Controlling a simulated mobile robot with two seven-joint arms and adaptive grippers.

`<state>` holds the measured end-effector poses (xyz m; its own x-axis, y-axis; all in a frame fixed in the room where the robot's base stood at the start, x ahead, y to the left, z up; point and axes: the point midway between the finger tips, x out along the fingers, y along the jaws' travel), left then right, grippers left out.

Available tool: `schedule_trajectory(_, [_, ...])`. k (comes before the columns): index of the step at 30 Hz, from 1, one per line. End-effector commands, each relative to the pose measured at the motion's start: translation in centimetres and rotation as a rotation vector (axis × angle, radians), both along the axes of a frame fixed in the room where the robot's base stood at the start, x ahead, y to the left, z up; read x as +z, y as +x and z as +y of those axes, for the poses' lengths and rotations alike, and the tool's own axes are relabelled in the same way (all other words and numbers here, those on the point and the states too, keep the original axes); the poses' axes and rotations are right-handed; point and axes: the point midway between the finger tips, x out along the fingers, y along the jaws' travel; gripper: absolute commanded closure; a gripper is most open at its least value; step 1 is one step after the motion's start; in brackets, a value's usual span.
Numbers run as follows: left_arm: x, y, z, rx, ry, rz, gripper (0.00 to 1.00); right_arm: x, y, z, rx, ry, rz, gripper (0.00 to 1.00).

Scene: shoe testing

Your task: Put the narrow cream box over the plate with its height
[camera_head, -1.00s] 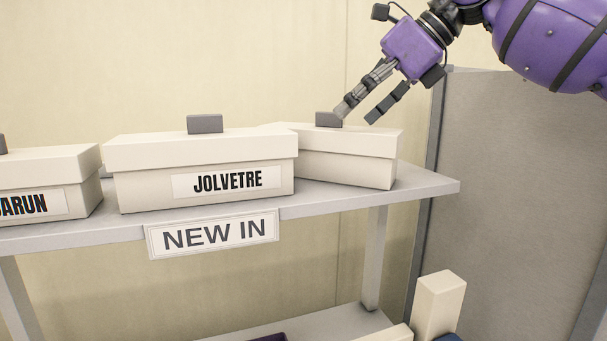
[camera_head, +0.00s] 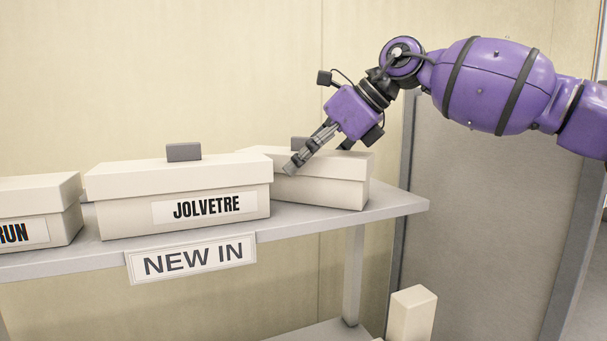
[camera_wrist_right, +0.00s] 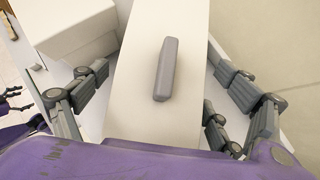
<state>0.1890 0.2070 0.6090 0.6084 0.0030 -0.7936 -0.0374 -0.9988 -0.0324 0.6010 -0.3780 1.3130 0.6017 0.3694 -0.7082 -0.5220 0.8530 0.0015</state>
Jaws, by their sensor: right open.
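A cream box (camera_head: 335,192) with a grey handle block stands at the right end of the upper shelf, turned at an angle, partly behind the JOLVETRE box. My right gripper (camera_head: 318,157) reaches down over it from above. In the right wrist view the gripper (camera_wrist_right: 155,88) is open, with fingers on both sides of the box lid (camera_wrist_right: 190,45) and the grey handle (camera_wrist_right: 165,70) between them. I cannot tell whether the fingers touch it. What seems to be my left gripper (camera_wrist_right: 12,99) shows small at that view's left edge. No plate marked with a height is readable.
The JOLVETRE box (camera_head: 110,219) stands close on the left, with another labelled box (camera_head: 60,226) farther left. A NEW IN sign (camera_head: 192,260) hangs on the shelf edge (camera_head: 395,208). A tall narrow cream block (camera_head: 408,318) stands below. A grey panel (camera_head: 490,230) is right.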

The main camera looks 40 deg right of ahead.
Motion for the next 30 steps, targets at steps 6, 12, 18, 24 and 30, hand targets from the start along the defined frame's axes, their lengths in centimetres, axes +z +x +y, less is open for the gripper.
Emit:
schedule_trajectory(6, [-0.10,-0.02,-0.02,-0.001,0.001,0.001,0.14,-0.39,0.39,0.29,0.001,0.000,-0.001,0.11])
schedule_trajectory(12, [0.09,0.22,-0.02,-0.001,0.000,-0.005,0.14,-0.31,0.40,0.30,0.001,0.000,-0.002,0.11])
schedule_trajectory(18, [0.14,0.32,-0.04,-0.001,0.000,-0.007,0.14,-0.32,0.39,0.30,0.001,0.000,-0.002,0.37])
schedule_trajectory(24, [0.12,0.31,-0.04,-0.001,0.000,-0.007,0.14,-0.34,0.38,0.29,0.001,0.000,-0.001,0.63])
schedule_trajectory(30, [0.01,0.22,-0.02,-0.001,0.000,-0.004,0.14,-0.28,0.39,0.31,0.001,0.000,-0.003,0.69])
